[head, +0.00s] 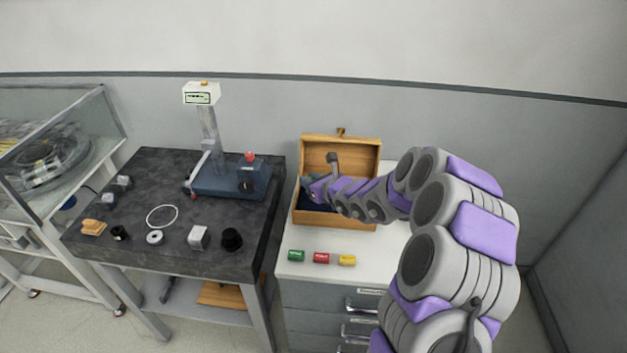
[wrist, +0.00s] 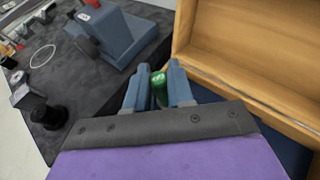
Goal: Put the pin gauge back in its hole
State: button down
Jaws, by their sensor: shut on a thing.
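My gripper (wrist: 158,88) is shut on a green pin gauge (wrist: 159,91), which shows between the two blue-grey fingers in the wrist view. In the head view my gripper (head: 308,188) is at the left side of the open wooden box (head: 335,220), by its rim. The held pin cannot be made out there. The box has a raised lid and a dark blue lining (wrist: 215,95). My arm and gripper hide much of the lining, and no hole can be made out. The box also shows at the right of the wrist view (wrist: 270,45).
Green (head: 296,256), red (head: 321,258) and yellow (head: 347,260) labelled pieces lie on the white cabinet top before the box. A dark granite table (head: 130,190) at left bears a blue gauge stand (head: 230,178), a ring (head: 162,216) and several small parts.

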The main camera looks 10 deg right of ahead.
jog(key=shift+s+a, duration=0.1)
jog(key=shift+a, duration=0.1)
dwell(0.7)
jog(key=shift+d, duration=0.55)
jog(key=shift+a, duration=0.1)
dwell(0.4)
jog(key=shift+d, duration=0.3)
jog(key=shift+f, duration=1.8)
jog(key=c, duration=0.9)
grip_release()
